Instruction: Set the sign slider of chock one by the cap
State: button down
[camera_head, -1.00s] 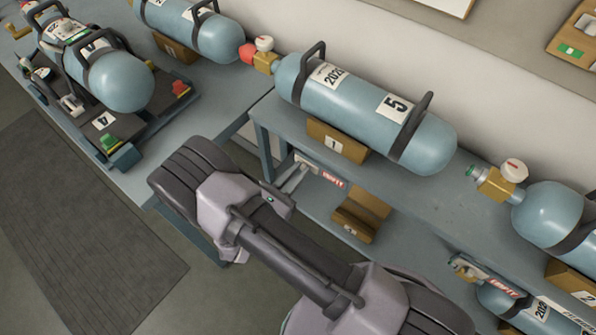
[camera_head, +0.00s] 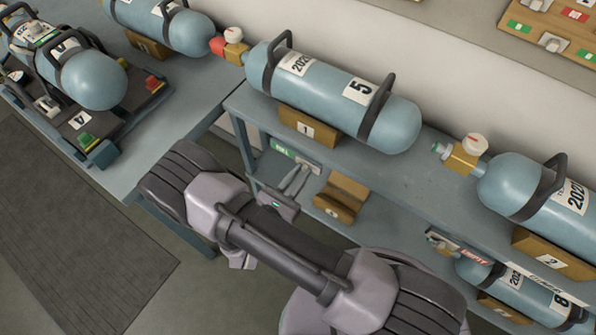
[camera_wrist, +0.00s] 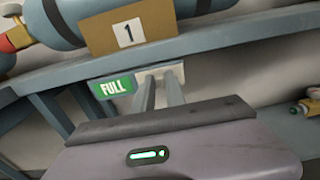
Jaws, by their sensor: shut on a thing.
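Chock one (camera_head: 325,138) is a wooden block with a "1" label on the upper shelf, under a blue cylinder (camera_head: 328,92) marked 5. It also shows in the wrist view (camera_wrist: 160,29). Below it, on the shelf's front edge, is the sign, with a green FULL face (camera_head: 283,149) showing at its left end; that face is clear in the wrist view (camera_wrist: 112,87). My gripper (camera_head: 303,170) reaches up from below. Its two fingers (camera_wrist: 158,82) are shut at the pale slider (camera_wrist: 177,71), right of FULL; they hide the cap. No red face shows there.
An empty wooden chock (camera_head: 341,197) stands on the lower shelf, right of my gripper. A red EMPTY sign (camera_head: 475,256) is further right, below a brass valve (camera_head: 463,158). A cart with cylinders (camera_head: 100,132) stands at the left.

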jog(key=c, duration=1.4)
grip_release()
jog(key=shift+s+d, duration=0.15)
jog(key=shift+o, duration=0.2)
jog(key=p+v, duration=0.3)
jog(key=v, duration=1.4)
jog(key=shift+s, duration=0.1)
